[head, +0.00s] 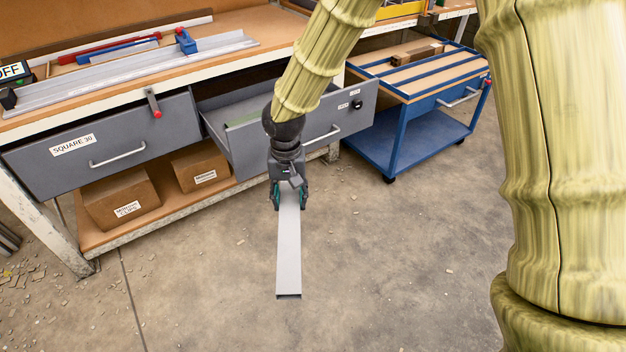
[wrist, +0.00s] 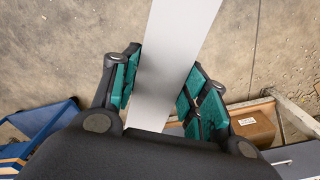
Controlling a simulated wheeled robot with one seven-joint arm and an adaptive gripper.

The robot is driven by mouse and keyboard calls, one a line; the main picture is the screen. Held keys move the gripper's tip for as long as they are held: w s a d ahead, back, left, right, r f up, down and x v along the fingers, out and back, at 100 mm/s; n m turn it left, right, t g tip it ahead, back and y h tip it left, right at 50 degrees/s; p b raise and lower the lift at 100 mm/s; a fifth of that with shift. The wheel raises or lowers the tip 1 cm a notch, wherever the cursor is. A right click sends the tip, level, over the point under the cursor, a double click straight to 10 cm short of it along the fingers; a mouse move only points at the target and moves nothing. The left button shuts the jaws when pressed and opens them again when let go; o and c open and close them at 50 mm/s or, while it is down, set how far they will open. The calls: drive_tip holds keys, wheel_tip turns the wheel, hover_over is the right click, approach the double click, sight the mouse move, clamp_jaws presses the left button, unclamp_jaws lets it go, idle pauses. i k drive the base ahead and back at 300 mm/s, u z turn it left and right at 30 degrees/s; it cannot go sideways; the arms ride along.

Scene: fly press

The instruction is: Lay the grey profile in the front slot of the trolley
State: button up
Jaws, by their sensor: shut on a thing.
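My gripper (head: 289,195) is shut on the grey profile (head: 288,252), a long flat grey bar. It holds the bar over the bare floor in front of the open drawer, with the free end towards me. In the wrist view the profile (wrist: 172,62) runs between the teal finger pads of my gripper (wrist: 158,88). The blue trolley (head: 403,142) stands to the right of the drawer. Its top has blue strips with wooden slots between them, and a brown block (head: 415,51) lies at its back. A corner of the trolley (wrist: 42,122) shows in the wrist view.
The open drawer (head: 318,125) juts from the workbench (head: 230,28) behind my gripper. A shut drawer (head: 100,145) marked SQUARE 30 is at left. Cardboard boxes (head: 122,197) sit on the lower shelf. The floor (head: 400,260) in front is clear.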

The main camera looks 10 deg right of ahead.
sight(453, 76)
drive_tip(key=z, duration=0.35)
drive_tip(key=i, duration=0.95)
drive_tip(key=z, duration=0.95)
drive_tip(key=i, duration=2.9)
drive_tip(key=u, duration=0.1)
